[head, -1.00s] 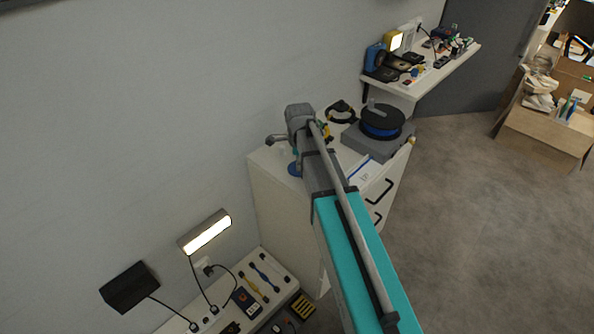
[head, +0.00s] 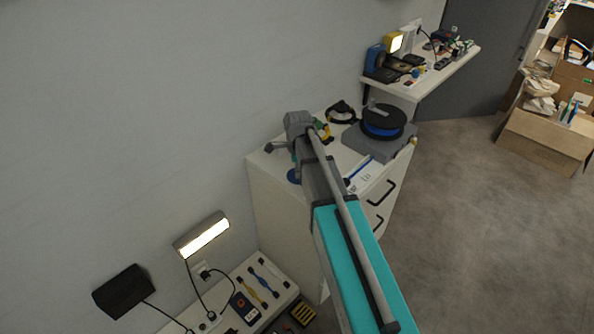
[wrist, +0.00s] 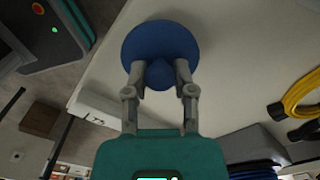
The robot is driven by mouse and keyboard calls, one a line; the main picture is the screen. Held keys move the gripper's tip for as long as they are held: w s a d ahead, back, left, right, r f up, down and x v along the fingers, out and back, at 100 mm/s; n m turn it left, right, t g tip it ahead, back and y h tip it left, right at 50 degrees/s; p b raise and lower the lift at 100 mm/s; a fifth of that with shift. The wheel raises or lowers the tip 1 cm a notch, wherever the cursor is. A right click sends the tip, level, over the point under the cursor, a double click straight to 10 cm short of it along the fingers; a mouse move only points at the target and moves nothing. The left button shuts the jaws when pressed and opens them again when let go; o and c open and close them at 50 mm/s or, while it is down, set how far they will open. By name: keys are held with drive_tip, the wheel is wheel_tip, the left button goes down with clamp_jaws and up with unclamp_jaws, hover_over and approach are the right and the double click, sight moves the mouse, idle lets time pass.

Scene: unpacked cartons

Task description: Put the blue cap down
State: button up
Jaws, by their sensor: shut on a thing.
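The blue cap (wrist: 160,50) is a round dark blue disc with a small knob, near the top of the wrist view. My gripper (wrist: 162,73) is shut on the knob, one finger on each side. Behind the cap is the pale top of the white cabinet (wrist: 225,80). A blue edge of the cap also shows in the head view (head: 293,176), beside my arm at the cabinet's left side. My arm hides most of the gripper there. I cannot tell whether the cap touches the cabinet top.
A grey box (head: 372,146) with a blue-and-black spool (head: 383,122) stands on the cabinet's right part. A black headband-like item (head: 341,112) lies behind. A coiled yellow cable (wrist: 302,92) is right in the wrist view. A loaded wall shelf (head: 432,75) hangs beyond.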

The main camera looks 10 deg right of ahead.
drive_tip(key=shift+f, duration=0.2)
drive_tip(key=o, duration=0.9)
drive_tip(key=shift+r, duration=0.1)
drive_tip(key=shift+r, duration=0.2)
wheel_tip(320, 180, up, 12)
drive_tip(key=p, duration=1.2)
